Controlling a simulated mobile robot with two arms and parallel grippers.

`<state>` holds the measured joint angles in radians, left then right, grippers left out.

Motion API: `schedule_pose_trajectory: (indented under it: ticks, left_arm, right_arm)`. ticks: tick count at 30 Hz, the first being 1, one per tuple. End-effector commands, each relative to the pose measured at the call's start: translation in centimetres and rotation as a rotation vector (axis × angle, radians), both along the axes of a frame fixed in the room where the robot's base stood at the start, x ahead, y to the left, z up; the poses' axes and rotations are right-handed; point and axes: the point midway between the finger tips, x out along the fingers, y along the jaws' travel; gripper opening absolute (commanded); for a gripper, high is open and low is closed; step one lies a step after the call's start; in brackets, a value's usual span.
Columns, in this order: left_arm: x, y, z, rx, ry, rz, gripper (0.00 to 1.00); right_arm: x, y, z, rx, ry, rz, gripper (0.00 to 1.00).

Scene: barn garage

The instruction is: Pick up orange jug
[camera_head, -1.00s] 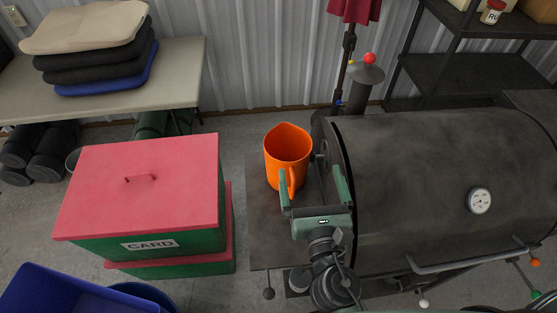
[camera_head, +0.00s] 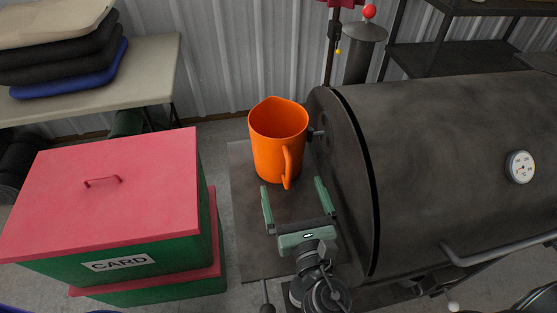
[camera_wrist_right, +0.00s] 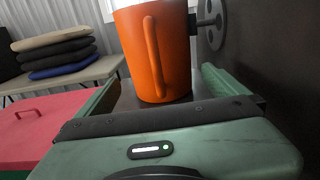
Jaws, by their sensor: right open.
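The orange jug (camera_head: 275,140) stands upright on the dark side shelf (camera_head: 245,230) of the smoker, its handle toward me. My right gripper (camera_head: 293,190) is open and empty, just in front of the jug, with its two green fingers pointing at it. The fingertips reach about the jug's base and handle in the head view. In the right wrist view the jug (camera_wrist_right: 160,60) is straight ahead, between the lines of the two fingers, with the handle facing the camera. I cannot tell whether any finger touches it. My left gripper is not in view.
The big dark smoker barrel (camera_head: 440,160) stands close to the right of the jug. A green box with a red lid (camera_head: 110,190) is to the left, across a floor gap. A table (camera_head: 150,80) with stacked cushions (camera_head: 60,45) is at the back left.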

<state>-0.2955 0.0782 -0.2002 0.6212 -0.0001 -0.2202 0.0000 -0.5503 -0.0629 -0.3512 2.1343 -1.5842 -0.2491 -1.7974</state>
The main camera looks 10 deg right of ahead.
Motion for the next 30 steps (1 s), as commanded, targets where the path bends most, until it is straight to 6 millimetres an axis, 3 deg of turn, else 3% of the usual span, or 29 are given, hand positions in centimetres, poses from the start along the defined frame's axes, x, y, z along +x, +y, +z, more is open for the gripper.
schedule_pose_trajectory:
  ticks: [18,26,27,30]
  left_arm:
    - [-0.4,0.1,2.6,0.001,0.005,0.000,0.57]
    - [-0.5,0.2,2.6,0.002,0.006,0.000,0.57]
    - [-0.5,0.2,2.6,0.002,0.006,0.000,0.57]
    - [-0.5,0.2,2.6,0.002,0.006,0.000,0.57]
  right_arm:
    - [7.4,0.4,0.1,0.000,-0.001,-0.001,1.00]
    - [7.8,0.4,-0.1,0.001,0.000,0.000,1.00]
    - [7.8,0.4,-0.1,0.001,0.000,0.000,0.97]
    - [7.7,0.4,-0.1,0.001,0.000,0.000,0.69]
